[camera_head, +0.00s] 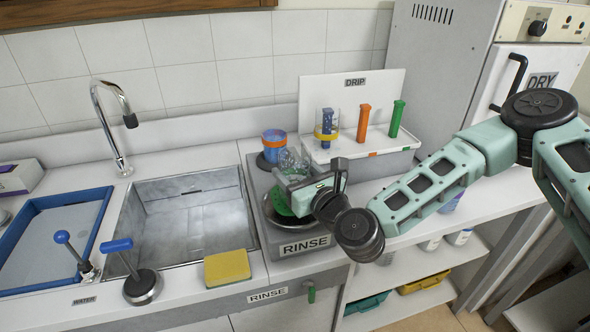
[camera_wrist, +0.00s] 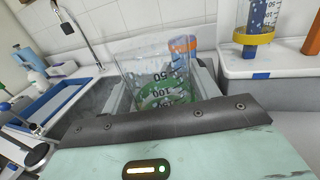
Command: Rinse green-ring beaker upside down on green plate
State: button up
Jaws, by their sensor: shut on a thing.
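The clear green-ring beaker (camera_head: 291,160) is between the fingers of my gripper (camera_head: 288,180), over the green plate (camera_head: 280,204) of the rinse unit. In the wrist view the beaker (camera_wrist: 150,65) shows its 50 mark above its 100 mark, so it is upside down. My gripper (camera_wrist: 163,85) is shut on its sides there. Green shows through and below the glass; ring and plate are hard to tell apart. The beaker's lower rim is hidden by my gripper, so I cannot tell whether it touches the plate.
An orange-ring beaker (camera_head: 274,142) with blue inside stands behind, on the same rinse unit (camera_head: 262,232). The drip rack (camera_head: 378,142) at right holds a yellow-ring beaker (camera_head: 327,126) on a blue peg, and bare orange and green pegs. A sink (camera_head: 190,225) and yellow sponge (camera_head: 227,268) are left.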

aim_at(296, 153)
jog(key=shift+r+p, duration=1.7)
jog(key=shift+r, duration=1.1)
